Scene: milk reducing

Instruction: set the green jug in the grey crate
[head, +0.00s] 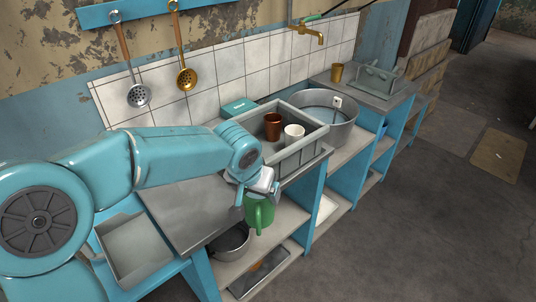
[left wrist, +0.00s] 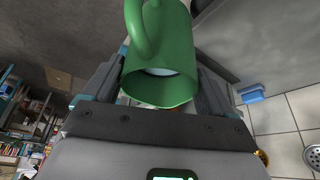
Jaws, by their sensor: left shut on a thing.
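The green jug (head: 260,214) hangs in my left gripper (head: 257,190), in front of the counter's front edge and above the lower shelf. In the left wrist view the jug (left wrist: 172,55) sits between the two fingers (left wrist: 163,80), with its open rim towards the camera and its handle at the upper left. The inside is mostly dark, with a pale patch. The grey crate (head: 300,155) stands on the counter just behind and to the right of the gripper, apart from the jug. My right gripper is not in view.
The crate holds a copper cup (head: 272,126) and a white cup (head: 294,134). A round metal tub (head: 341,133) stands right of the crate, and a teal box (head: 238,107) behind it. The metal counter top (head: 190,212) left of the crate is bare. A pot (head: 230,242) sits below.

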